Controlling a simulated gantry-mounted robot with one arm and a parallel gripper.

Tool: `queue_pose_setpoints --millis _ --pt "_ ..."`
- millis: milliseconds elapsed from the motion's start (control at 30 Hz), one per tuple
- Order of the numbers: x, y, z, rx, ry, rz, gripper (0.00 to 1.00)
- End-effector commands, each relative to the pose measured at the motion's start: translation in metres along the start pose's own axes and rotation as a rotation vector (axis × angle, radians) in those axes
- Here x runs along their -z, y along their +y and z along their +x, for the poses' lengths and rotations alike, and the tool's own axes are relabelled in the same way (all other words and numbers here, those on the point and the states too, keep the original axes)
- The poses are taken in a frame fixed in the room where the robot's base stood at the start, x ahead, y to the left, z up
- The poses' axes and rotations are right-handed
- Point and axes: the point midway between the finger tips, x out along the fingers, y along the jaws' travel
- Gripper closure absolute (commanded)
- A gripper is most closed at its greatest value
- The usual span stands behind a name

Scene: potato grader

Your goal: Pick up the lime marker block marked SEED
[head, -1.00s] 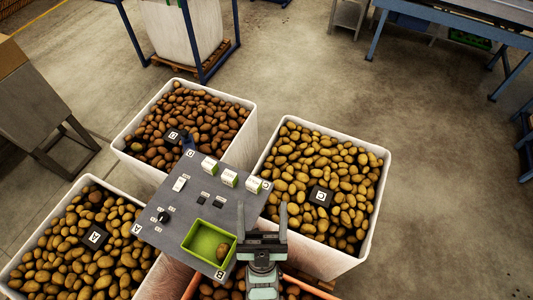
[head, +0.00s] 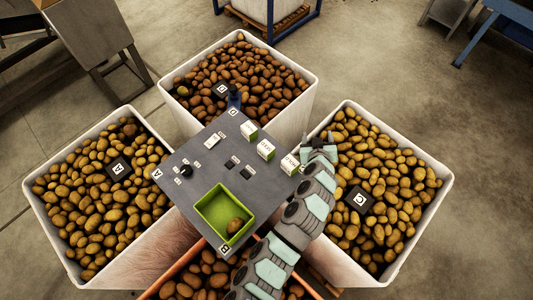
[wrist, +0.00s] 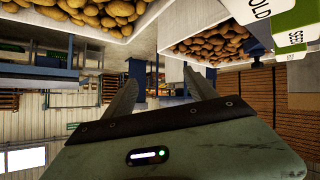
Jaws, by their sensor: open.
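Three small marker blocks with white faces and lime-green parts stand in a row on the grey control panel (head: 225,165): a far one (head: 249,129), a middle one (head: 266,149) and a near one (head: 289,163). In the head view their lettering is too small to tell which is SEED. The wrist view shows lettered blocks (wrist: 295,38) at the upper right; one label shows "OLD", cut off by the frame edge, and the others are hard to read. My gripper (head: 320,138) is open and empty, to the right of the near block. Its spread fingers also show in the wrist view (wrist: 160,88).
Potato-filled crates surround the panel: left (head: 58,238), back (head: 312,88) and right (head: 440,190). A green tray (head: 204,211) holding one potato sits on the panel. A dark knob (head: 186,171) and switches are also on it. Black lettered tiles lie on the potatoes.

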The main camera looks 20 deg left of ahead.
Motion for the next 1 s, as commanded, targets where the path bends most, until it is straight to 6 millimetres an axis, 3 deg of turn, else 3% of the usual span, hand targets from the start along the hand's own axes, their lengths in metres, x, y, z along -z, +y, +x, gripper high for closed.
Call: queue_pose_setpoints --millis 67,200,400,633,1000 --pt "-0.007 -0.028 0.007 0.139 -0.049 -0.049 0.35" --pt "-0.01 -0.077 -0.002 0.394 -0.105 -0.16 0.35" --pt "-0.013 -0.122 -0.03 0.654 -0.132 -0.288 0.35" --pt "-0.014 -0.138 -0.046 0.759 -0.135 -0.344 0.35" --pt "-0.024 -0.167 -0.016 0.763 -0.137 -0.342 0.35"
